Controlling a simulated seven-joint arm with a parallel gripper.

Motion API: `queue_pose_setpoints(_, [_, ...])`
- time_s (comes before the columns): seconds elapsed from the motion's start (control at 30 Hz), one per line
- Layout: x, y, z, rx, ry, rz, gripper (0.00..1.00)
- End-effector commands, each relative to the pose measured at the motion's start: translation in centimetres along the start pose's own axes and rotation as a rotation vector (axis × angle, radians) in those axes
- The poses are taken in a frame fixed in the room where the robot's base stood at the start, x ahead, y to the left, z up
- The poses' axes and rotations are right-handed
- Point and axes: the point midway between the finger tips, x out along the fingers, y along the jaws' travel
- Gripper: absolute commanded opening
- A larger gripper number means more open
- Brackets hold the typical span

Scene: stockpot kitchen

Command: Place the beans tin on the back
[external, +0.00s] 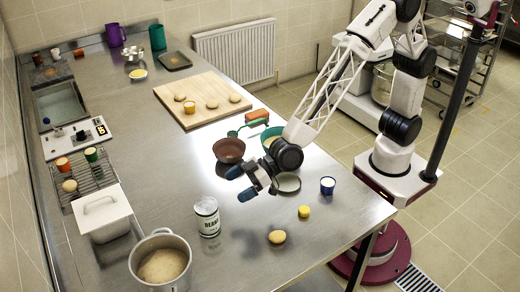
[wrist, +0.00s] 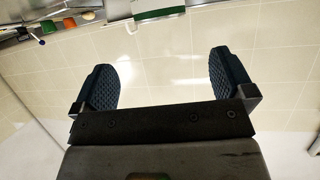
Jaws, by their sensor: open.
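The beans tin (external: 207,217) is a white can with dark "BEANS" lettering. It stands upright on the steel counter (external: 165,150), right of the stockpot and left of my gripper. My gripper (external: 240,184) is above the counter, up and to the right of the tin and apart from it. Its blue fingers are spread with nothing between them. In the wrist view my gripper (wrist: 168,85) is also open and empty, with wall tiles beyond. A green and white object (wrist: 157,10) is cut off at that view's top edge; I cannot tell whether it is the tin.
A stockpot (external: 160,261) and a white lidded box (external: 102,213) stand left of the tin. A brown bowl (external: 229,150) is behind my gripper. The counter behind the tin is clear.

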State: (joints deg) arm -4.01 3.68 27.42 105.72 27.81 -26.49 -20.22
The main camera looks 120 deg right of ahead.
Motion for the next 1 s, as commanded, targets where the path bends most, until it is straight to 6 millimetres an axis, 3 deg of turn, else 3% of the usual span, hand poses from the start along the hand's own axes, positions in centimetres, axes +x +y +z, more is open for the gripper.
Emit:
queue_pose_setpoints(0.17, [-0.4, 0.0, -0.2, 0.000, -0.005, -0.005, 1.00])
queue_pose_setpoints(0.37, [-3.0, 0.2, -0.9, 0.002, -0.046, -0.036, 1.00])
queue_pose_setpoints(0.57, [-8.3, 0.6, -1.9, 0.000, -0.132, -0.092, 1.00])
queue_pose_setpoints(1.0, [-23.5, 2.7, -0.9, -0.026, -0.387, -0.186, 1.00])
